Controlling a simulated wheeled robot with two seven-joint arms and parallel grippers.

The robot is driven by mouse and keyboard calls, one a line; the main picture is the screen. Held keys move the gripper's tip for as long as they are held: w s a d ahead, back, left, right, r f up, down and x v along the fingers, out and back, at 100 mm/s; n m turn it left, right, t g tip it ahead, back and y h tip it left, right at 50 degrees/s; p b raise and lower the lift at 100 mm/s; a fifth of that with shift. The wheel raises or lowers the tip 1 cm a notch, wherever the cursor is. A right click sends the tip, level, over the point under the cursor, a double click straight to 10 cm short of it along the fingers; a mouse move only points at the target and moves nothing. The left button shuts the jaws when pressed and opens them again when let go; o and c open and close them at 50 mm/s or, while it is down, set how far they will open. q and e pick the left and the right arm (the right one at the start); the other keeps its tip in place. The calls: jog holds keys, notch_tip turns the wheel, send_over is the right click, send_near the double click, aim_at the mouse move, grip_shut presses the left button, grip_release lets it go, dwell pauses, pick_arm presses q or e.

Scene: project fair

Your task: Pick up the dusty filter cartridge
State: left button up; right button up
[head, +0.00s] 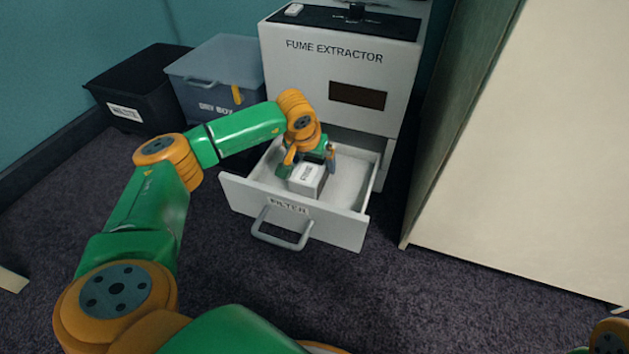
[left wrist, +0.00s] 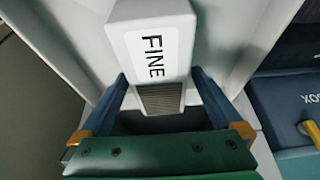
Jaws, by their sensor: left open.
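The filter cartridge (head: 308,179) is a pale box inside the open drawer (head: 235,196) of the fume extractor. In the left wrist view the cartridge (left wrist: 152,40) shows a white "FINE" label and a dark ribbed patch at its near end. My left gripper (head: 308,164) is open at the cartridge, with one blue finger on each side of it. In the left wrist view gaps show between the fingers and the cartridge sides. I cannot tell how deep the fingertips reach. My right gripper is out of view.
The fume extractor (head: 300,72) stands behind the drawer, whose front carries a grey handle (head: 282,238). A grey lidded bin (head: 215,62) and a black waste bin (head: 140,75) stand at left. A pale panel (head: 530,150) rises close at right. Dark carpet in front is clear.

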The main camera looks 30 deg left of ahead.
pick_arm(q)
jog(key=shift+r, duration=0.1)
jog(key=c, duration=1.4)
